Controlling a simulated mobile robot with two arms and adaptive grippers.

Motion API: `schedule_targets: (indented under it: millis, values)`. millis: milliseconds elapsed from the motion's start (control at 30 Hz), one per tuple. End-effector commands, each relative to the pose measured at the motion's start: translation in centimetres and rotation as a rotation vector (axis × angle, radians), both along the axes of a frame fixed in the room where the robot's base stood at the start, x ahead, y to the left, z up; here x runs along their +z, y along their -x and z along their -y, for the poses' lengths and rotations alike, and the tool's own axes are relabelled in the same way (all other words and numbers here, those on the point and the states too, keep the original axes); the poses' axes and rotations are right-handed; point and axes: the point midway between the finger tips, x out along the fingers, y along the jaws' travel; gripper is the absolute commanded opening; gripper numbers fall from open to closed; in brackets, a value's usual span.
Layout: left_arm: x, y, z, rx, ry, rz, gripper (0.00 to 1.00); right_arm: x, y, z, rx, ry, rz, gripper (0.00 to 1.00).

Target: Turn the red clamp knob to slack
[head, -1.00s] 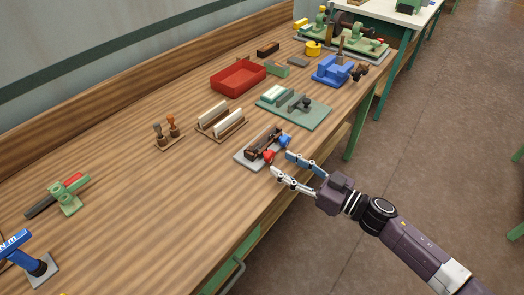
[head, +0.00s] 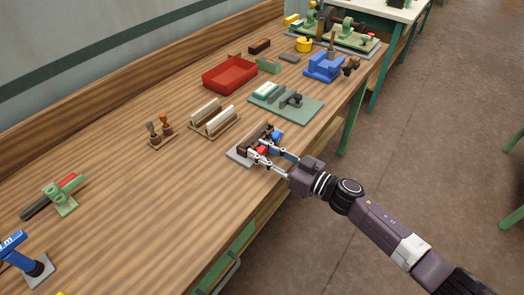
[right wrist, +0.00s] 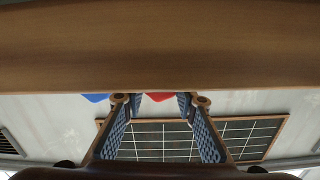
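The clamp device is a grey base plate (head: 238,157) with a dark mechanism on it, near the table's front edge in the head view. Its red knob (head: 262,150) faces the table edge, with a blue knob (head: 277,136) to its right. My right gripper (head: 262,149) is open, its fingers on either side of the red knob. In the right wrist view the red knob (right wrist: 160,97) shows between the two fingertips, with a gap on each side. The blue knob (right wrist: 95,97) is outside the fingers, to the left. My left gripper is not in view.
Behind the clamp stand a rack with white plates (head: 213,122) and a green fixture board (head: 311,110). A red bin (head: 229,75), a blue block fixture (head: 322,69) and two stamps (head: 159,131) are farther off.

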Motion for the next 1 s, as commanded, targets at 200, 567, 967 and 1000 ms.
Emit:
schedule_targets:
  millis: [200, 567, 967, 1000]
  values:
    - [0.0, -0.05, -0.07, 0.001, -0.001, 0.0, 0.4, 0.0, -0.01, 0.06, -0.001, 0.001, 0.001, 0.02]
    - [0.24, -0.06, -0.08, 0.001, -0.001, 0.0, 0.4, 0.0, 0.03, 0.03, -0.001, 0.153, 0.21, 0.02]
    - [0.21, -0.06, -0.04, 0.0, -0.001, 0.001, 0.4, 0.01, 0.03, 0.01, -0.001, 0.22, 0.303, 0.02]
    - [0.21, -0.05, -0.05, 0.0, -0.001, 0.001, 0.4, 0.02, 0.03, 0.0, -0.001, 0.22, 0.303, 0.02]
